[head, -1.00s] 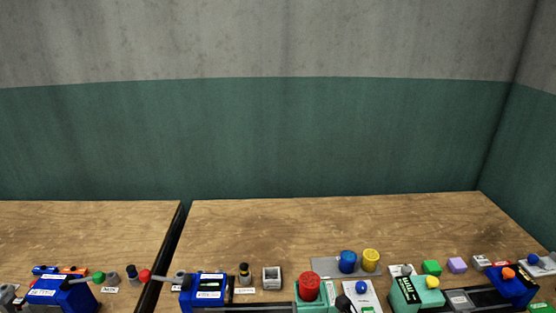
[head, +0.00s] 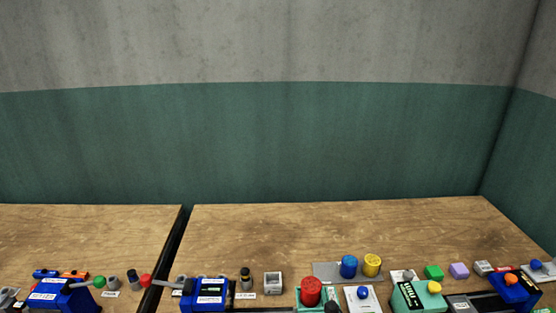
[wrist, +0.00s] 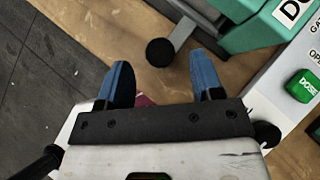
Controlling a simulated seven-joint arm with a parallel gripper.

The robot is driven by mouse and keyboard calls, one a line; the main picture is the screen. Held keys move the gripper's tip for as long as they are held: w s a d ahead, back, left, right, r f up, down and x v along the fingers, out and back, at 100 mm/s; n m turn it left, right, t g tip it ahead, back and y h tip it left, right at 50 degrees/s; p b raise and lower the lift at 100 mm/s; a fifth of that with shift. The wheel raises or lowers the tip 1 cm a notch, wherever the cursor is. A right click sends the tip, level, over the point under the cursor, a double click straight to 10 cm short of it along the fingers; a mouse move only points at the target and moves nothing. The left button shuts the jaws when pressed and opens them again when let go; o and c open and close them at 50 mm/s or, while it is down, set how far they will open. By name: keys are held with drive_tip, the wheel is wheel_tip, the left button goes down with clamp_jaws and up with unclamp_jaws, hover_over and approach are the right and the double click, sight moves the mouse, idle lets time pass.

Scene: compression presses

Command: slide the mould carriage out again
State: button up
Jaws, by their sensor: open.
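My gripper (wrist: 163,78) shows in the wrist view, with two blue fingers spread apart and nothing between them. A round black knob (wrist: 160,52) on a short grey bar (wrist: 182,32) lies just beyond the fingertips, roughly in line with the gap. The bar runs up to a teal machine (wrist: 265,30). I cannot tell for sure whether this knob belongs to the mould carriage. In the head view, teal presses (head: 412,294) stand at the bottom edge, with their lower parts cut off. My gripper is not clearly visible there.
The table (head: 300,225) behind is clear.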

drive_tip(key=shift+x, duration=2.05)
clamp_jaws()
drive_tip(key=shift+a+r, duration=0.15)
drive_tip(key=shift+a, duration=5.85)
unclamp_jaws()
